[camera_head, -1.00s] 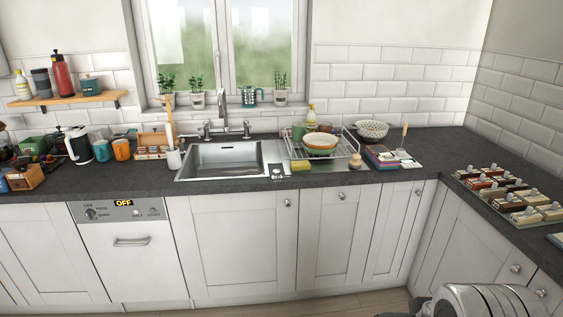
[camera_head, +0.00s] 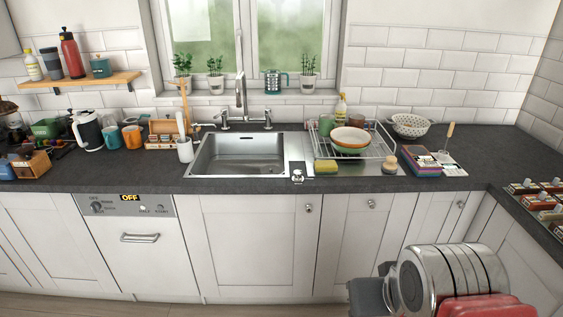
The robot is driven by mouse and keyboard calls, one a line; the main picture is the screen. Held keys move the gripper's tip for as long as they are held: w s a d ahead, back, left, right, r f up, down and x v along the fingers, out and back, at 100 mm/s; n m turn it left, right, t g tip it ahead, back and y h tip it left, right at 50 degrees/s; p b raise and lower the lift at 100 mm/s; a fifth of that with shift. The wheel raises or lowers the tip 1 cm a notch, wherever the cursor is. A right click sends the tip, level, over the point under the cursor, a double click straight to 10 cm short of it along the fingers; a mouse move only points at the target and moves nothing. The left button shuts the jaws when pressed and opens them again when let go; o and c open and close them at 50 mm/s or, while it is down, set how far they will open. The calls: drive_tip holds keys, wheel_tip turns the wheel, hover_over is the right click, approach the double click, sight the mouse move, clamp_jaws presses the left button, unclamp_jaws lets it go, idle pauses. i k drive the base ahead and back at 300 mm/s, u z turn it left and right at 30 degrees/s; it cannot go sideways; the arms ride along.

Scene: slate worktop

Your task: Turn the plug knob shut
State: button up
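The plug knob (camera_head: 297,177) is a small pale, round piece with dark marks on the front edge of the steel strip, just right of the sink's front corner. Its turned position is too small to read. The sink basin (camera_head: 240,157) is steel and looks empty. My gripper (camera_head: 366,296) shows as a dark grey part at the lower right, in front of the cabinets and well below and right of the knob. It touches nothing that I can see. Its fingers are not clear enough to tell open from shut.
A yellow sponge (camera_head: 326,167) lies just right of the knob. The dish rack (camera_head: 372,146) with bowls stands behind it, and a wooden brush (camera_head: 390,166) is further right. The tap (camera_head: 240,85) rises behind the basin. The worktop front left of the sink (camera_head: 120,187) is clear.

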sight(298, 174)
drive_tip(key=u, duration=0.6)
drive_tip(key=i, duration=0.9)
drive_tip(key=u, duration=0.55)
